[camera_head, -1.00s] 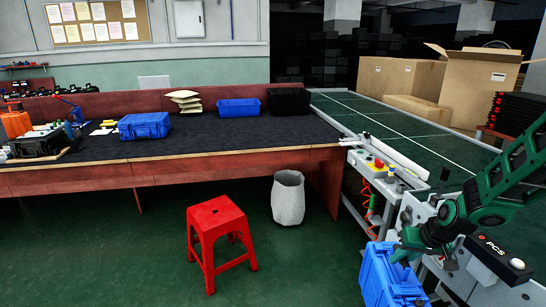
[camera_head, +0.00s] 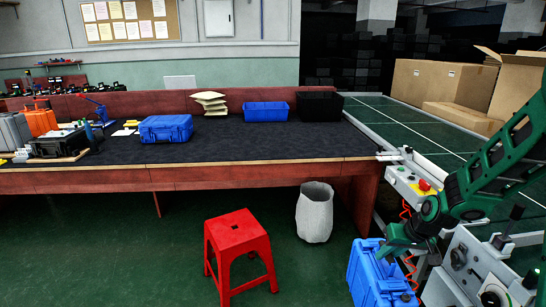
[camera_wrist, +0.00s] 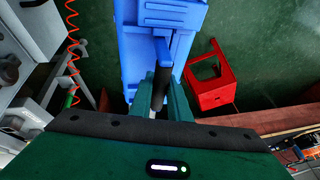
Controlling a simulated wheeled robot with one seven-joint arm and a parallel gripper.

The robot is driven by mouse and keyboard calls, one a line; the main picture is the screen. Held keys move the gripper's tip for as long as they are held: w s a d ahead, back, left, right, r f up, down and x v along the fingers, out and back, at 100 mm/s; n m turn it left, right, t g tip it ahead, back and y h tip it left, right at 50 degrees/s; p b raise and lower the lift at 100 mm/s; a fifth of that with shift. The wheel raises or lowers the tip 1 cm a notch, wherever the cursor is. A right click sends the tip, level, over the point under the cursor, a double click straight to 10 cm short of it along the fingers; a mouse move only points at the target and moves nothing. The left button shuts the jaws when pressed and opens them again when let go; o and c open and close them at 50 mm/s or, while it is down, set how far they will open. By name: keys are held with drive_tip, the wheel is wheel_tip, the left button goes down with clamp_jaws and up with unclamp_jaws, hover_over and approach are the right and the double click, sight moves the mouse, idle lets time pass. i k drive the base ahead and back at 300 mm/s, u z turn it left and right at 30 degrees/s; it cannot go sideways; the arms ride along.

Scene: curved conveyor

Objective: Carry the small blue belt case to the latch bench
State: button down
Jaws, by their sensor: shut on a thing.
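The small blue belt case (camera_head: 370,278) hangs from my gripper (camera_head: 400,245) at the lower right of the head view, beside the conveyor. In the wrist view, the case (camera_wrist: 150,30) fills the upper middle, and my gripper (camera_wrist: 158,98) is shut on its dark handle. The case hangs over the green floor. The long dark-topped bench (camera_head: 250,150) stands ahead and to the left. Another blue case (camera_head: 166,129) lies on it. I cannot tell which part of it is the latch bench.
A red stool (camera_head: 237,245) and a grey bin (camera_head: 314,212) stand on the floor before the bench. The green conveyor (camera_head: 420,135) runs along the right. A blue tray (camera_head: 266,115) and black crate (camera_head: 320,106) sit at the bench's back. The floor at left is open.

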sight(318, 147)
drive_tip(key=i, duration=2.05)
drive_tip(key=z, duration=0.25)
